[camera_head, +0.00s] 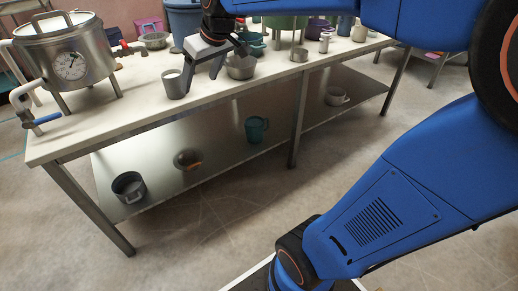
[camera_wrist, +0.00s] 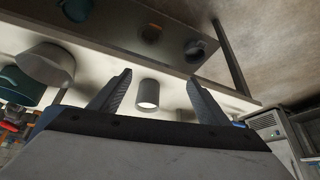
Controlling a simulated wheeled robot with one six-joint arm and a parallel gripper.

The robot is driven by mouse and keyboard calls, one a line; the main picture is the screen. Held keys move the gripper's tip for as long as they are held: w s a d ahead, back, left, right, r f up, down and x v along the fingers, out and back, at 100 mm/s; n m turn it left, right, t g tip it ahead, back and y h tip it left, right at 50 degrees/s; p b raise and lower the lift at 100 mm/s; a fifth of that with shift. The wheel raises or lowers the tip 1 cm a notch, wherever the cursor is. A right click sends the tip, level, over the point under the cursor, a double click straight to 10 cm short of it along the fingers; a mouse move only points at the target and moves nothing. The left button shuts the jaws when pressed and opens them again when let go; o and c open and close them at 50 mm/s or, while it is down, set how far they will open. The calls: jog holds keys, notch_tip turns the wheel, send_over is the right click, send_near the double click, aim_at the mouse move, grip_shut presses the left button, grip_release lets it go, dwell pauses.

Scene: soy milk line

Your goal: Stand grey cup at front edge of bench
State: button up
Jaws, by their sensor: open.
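The grey cup (camera_head: 174,85) stands upright on the bench (camera_head: 62,147) close to its front edge, seen in the head view. My gripper (camera_head: 202,77) is just right of the cup, with its fingers spread and nothing clasped. In the wrist view the cup (camera_wrist: 148,94) shows beyond and between the two fingertips of my gripper (camera_wrist: 158,95), with clear gaps on both sides. I cannot tell how far the fingertips are from it in depth.
A steel cooker with a dial (camera_head: 70,62) stands at the bench's left end. A metal bowl (camera_head: 240,68) and a teal pot (camera_head: 252,42) are right of my gripper. The lower shelf holds a dark pot (camera_head: 128,187), a small bowl (camera_head: 187,158) and a teal mug (camera_head: 257,129).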

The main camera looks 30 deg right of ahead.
jog(key=s+d+f+m+h, duration=0.1)
jog(key=s+f, duration=0.4)
jog(key=s, duration=0.7)
jog(key=s+d+f+m, duration=0.2)
jog(key=s+f, duration=0.4)
jog(key=s, duration=0.6)
jog(key=shift+s+d+f+g+h, duration=0.2)
jog(key=shift+s+f+g+h, duration=0.1)
jog(key=shift+s+g+h, duration=0.1)
